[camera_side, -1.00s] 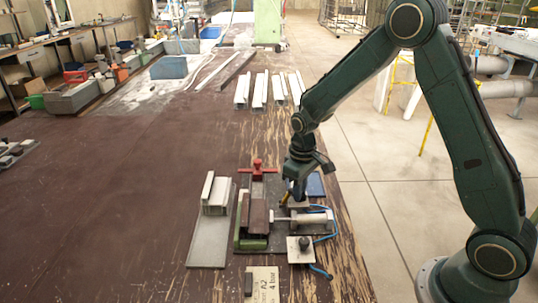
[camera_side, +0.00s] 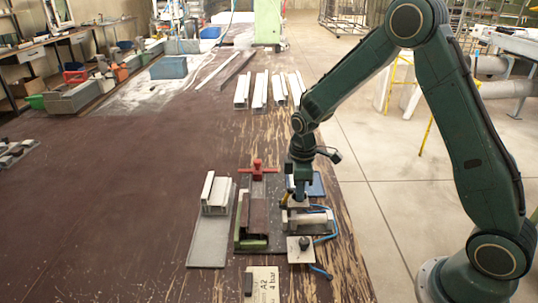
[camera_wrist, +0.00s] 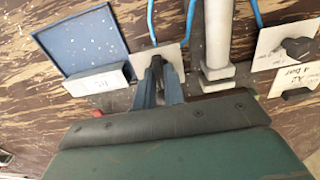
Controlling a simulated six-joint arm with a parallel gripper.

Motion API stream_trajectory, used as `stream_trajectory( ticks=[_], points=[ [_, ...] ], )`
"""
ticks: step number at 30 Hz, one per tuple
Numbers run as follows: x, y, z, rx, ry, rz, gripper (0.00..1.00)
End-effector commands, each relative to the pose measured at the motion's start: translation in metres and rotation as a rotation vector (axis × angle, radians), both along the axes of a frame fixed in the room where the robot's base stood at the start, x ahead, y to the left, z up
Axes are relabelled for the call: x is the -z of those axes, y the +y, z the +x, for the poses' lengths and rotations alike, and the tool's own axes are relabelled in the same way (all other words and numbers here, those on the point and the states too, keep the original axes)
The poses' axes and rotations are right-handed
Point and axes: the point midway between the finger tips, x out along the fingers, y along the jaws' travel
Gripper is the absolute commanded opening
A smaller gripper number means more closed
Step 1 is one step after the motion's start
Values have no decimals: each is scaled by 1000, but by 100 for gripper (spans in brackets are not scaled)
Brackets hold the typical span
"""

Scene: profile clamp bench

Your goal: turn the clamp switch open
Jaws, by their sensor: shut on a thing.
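The clamp switch is a dark lever on a small light plate (camera_wrist: 145,60) with blue hoses, in the wrist view. My gripper (camera_wrist: 158,72) is shut on the lever, whose top shows between the fingertips. In the side view my gripper (camera_side: 296,198) points down at the switch, which it mostly hides. The clamp cylinder (camera_side: 309,219) lies just in front of it, also seen in the wrist view (camera_wrist: 218,35). Its rod is drawn in, with the pad close to the cylinder and a gap to the dark profile (camera_side: 258,214) in the green fixture (camera_side: 253,244).
A black knob (camera_side: 304,243) on a white plate stands in front of the cylinder. A blue tray (camera_side: 316,185) lies behind. A red handle (camera_side: 258,166) tops the fixture's far end. A grey plate with light profiles (camera_side: 209,240) lies left.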

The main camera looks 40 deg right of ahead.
Motion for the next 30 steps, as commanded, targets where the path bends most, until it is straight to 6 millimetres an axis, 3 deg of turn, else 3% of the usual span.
stream_trajectory(
  ticks=[15, 30],
  points=[
    [0, 0, 0, -374, -1, 1, 0],
    [0, 0, 0, -432, -1, 0, 0]
  ],
)
